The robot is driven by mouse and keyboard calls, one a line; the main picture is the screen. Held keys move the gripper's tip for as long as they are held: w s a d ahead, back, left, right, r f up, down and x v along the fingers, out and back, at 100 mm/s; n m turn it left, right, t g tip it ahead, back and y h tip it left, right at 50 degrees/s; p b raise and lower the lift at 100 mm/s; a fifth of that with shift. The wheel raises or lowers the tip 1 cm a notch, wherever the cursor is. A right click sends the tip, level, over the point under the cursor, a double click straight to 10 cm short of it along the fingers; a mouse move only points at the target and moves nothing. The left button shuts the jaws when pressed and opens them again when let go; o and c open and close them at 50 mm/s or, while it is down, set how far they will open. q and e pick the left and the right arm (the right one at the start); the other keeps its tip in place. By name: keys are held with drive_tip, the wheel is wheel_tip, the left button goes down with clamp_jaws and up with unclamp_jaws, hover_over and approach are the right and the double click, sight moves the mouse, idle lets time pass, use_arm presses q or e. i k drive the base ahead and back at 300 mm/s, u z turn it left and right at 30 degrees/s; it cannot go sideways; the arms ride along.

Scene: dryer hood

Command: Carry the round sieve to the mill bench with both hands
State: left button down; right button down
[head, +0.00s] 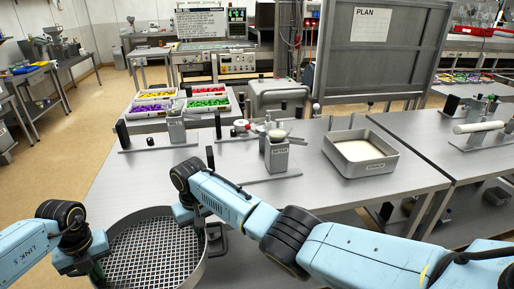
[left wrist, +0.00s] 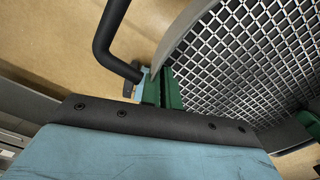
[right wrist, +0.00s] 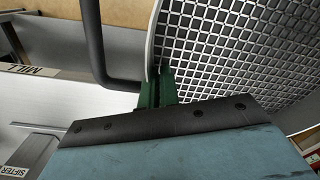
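The round sieve (head: 152,252) has a grey metal rim and a wire mesh floor. It is at the bottom left of the head view, in front of the near-left part of the grey table. My left gripper (head: 97,270) is at its left side and my right gripper (head: 197,222) at its right side. In the left wrist view the green fingers (left wrist: 163,90) are closed at the rim beside a dark bar handle. In the right wrist view the green fingers (right wrist: 157,90) are likewise closed at the rim beside the other handle. The exact contact is partly hidden.
The grey table (head: 135,180) holds a square tray (head: 360,152), a small metal canister (head: 277,155) and stands. Bins of coloured pieces (head: 207,103) are behind it. Side benches with machines (head: 62,48) stand at the far left. Open floor (head: 75,125) lies between. A MILL label (right wrist: 35,70) shows.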

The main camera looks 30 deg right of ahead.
sight(139, 195)
drive_tip(key=i, duration=1.15)
